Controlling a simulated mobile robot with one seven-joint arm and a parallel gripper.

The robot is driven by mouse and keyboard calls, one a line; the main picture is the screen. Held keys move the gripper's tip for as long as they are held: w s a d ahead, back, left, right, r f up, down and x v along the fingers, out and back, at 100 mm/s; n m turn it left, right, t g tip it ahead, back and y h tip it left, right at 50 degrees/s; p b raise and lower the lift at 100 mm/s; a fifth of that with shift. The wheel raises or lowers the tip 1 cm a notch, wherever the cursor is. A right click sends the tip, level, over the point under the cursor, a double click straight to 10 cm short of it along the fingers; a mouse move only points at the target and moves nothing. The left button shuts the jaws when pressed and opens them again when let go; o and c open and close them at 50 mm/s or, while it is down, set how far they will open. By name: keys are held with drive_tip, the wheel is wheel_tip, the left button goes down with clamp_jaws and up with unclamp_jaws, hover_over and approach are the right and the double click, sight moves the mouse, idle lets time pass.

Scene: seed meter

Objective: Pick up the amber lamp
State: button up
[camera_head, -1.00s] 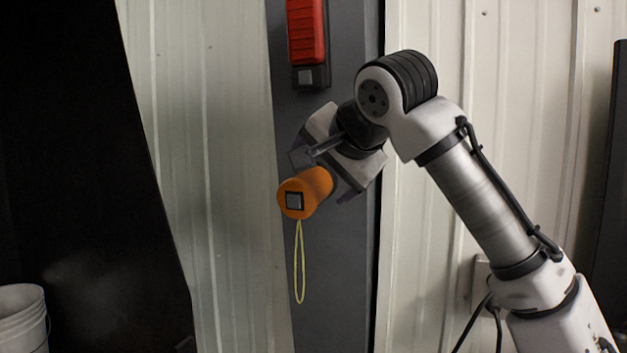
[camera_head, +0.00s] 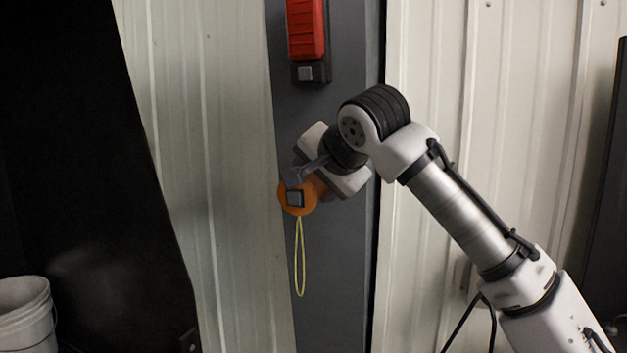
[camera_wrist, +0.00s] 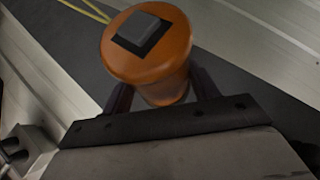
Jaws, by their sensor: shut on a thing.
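The amber lamp (camera_head: 309,206) is an orange cylinder with a square grey patch on its end and a yellow cord loop (camera_head: 300,258) hanging below it. It sits in front of a dark grey post. My gripper (camera_head: 312,187) is shut on the lamp's body, with one finger across its upper left side; the other finger is mostly hidden. In the wrist view the lamp (camera_wrist: 146,65) stands between the two dark fingers, its wide end clear of them. Whether the lamp still touches the post cannot be told.
A red device (camera_head: 306,30) with a dark base is mounted on the grey post (camera_head: 345,260) above the lamp. Pale corrugated wall (camera_head: 235,220) lies on both sides. A white bucket (camera_head: 25,315) stands at lower left beside a black panel (camera_head: 80,150).

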drive_tip(key=shift+c, duration=0.9)
drive_tip(key=shift+r, duration=0.1)
drive_tip(key=shift+s+d+r+b, duration=0.15)
drive_tip(key=shift+s+r+b, duration=0.05)
drive_tip(key=shift+s+b, duration=0.1)
drive_tip(key=s+a+f+b+v, duration=0.1)
drive_tip(key=b+v, duration=0.2)
drive_tip(key=v, duration=0.6)
drive_tip(key=s+a+f+b+v, duration=0.1)
drive_tip(key=b+v, duration=0.2)
drive_tip(key=v, duration=0.6)
drive_tip(key=shift+s+a+f+b, duration=0.2)
drive_tip(key=shift+s+a+b, duration=0.1)
drive_tip(key=shift+a, duration=0.1)
drive_tip(key=shift+w, duration=0.1)
